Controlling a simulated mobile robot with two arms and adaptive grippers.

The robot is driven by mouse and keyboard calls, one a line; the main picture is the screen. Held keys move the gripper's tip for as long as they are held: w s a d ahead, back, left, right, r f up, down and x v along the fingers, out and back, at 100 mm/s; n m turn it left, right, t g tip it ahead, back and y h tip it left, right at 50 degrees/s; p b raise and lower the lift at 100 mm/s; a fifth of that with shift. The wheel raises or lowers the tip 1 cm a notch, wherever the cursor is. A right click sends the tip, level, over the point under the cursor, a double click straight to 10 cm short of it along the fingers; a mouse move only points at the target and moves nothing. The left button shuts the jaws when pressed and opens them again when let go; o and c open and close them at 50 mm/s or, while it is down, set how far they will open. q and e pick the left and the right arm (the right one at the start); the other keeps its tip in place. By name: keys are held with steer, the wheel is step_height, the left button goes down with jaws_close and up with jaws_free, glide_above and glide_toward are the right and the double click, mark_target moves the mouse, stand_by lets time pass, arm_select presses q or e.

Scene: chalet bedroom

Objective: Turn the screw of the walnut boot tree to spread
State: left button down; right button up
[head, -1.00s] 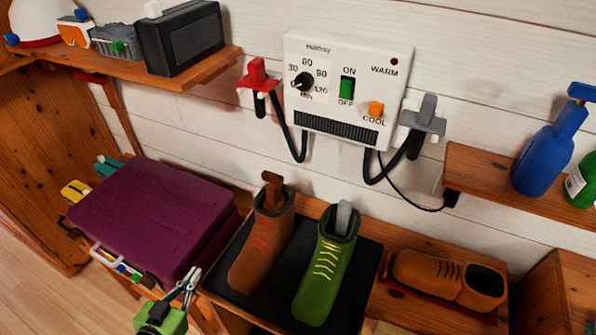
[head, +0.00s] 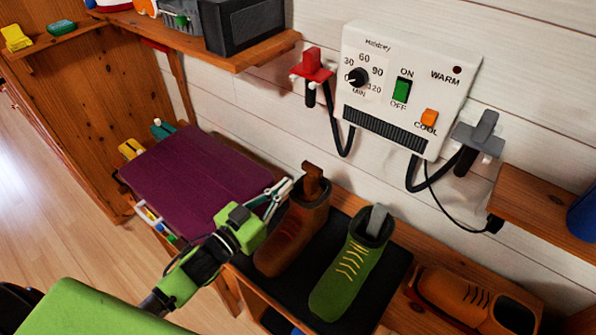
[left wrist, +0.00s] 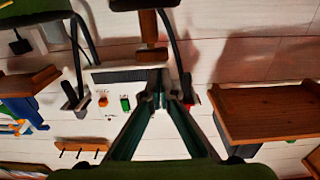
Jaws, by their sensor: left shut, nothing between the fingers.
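The brown walnut boot tree (head: 313,178) stands up out of the collar of a brown boot (head: 284,240). My left gripper (head: 284,188) is just left of the tree's top, shut with nothing in it. In the left wrist view, the picture is upside down, and the tree's brown end (left wrist: 150,56) hangs from the top, right by my fingertips (left wrist: 158,78). I cannot tell whether they touch it. The screw itself is not clearly seen. My right gripper is not in view.
A green boot (head: 347,275) with a grey tree (head: 377,220) stands close on the right, on the same dark mat (head: 393,273). A purple case (head: 200,178) is at left. The white dryer panel (head: 407,88) with hoses hangs behind. A brown shoe (head: 455,295) lies at right.

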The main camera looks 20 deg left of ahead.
mark_target(305, 168)
arm_select(q)
steer(key=p+x, duration=0.1)
steer(key=x, duration=0.4)
steer(key=shift+w+d, duration=0.15)
steer(key=shift+w, duration=0.2)
arm_select(e)
steer(key=shift+d+r, duration=0.25)
steer(key=shift+r, duration=0.4)
